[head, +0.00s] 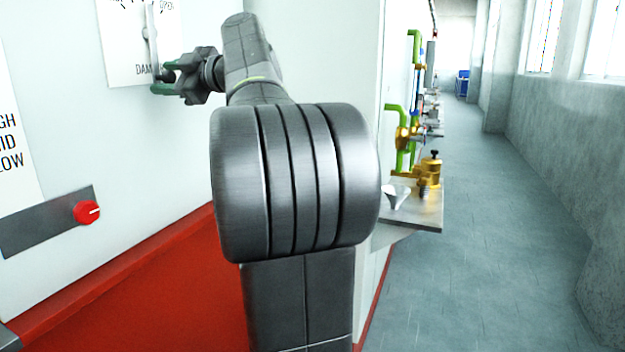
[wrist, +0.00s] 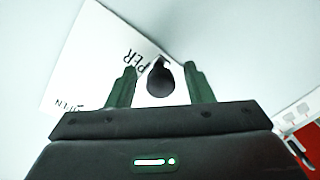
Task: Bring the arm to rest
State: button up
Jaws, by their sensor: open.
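My arm reaches up and left from the middle of the head view. My gripper (head: 165,80) is at the damper sign on the white wall panel. In the wrist view its two green fingers (wrist: 160,88) are spread apart. A dark round knob (wrist: 160,80) shows between the fingers, at the end of the damper lever (head: 150,40). I cannot tell whether either finger touches the knob. The white damper plate (head: 121,42) bears the letters "DAM" and "OPEN", partly hidden by my gripper and lever.
A red knob (head: 87,212) on a grey plate (head: 40,228) sits lower left on the panel. At right, a metal shelf (head: 425,215) with a brass valve (head: 430,172) and green pipes (head: 392,110) juts out. The grey floor aisle (head: 480,200) is clear.

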jog(key=v, duration=1.4)
jog(key=x, duration=1.4)
jog(key=shift+a+r+p, duration=0.2)
jog(key=shift+r+p, duration=0.05)
jog(key=shift+p, duration=0.4)
jog(key=shift+s+d+r+m+p, duration=0.1)
jog(key=shift+s+m+p, duration=0.4)
jog(key=shift+p, duration=0.3)
jog(key=shift+s+a+m+p, duration=0.2)
jog(key=shift+m+p, duration=0.3)
jog(key=shift+p, duration=0.45)
jog(key=shift+s, duration=0.1)
jog(key=shift+f+p, duration=0.25)
jog(key=shift+p, duration=0.05)
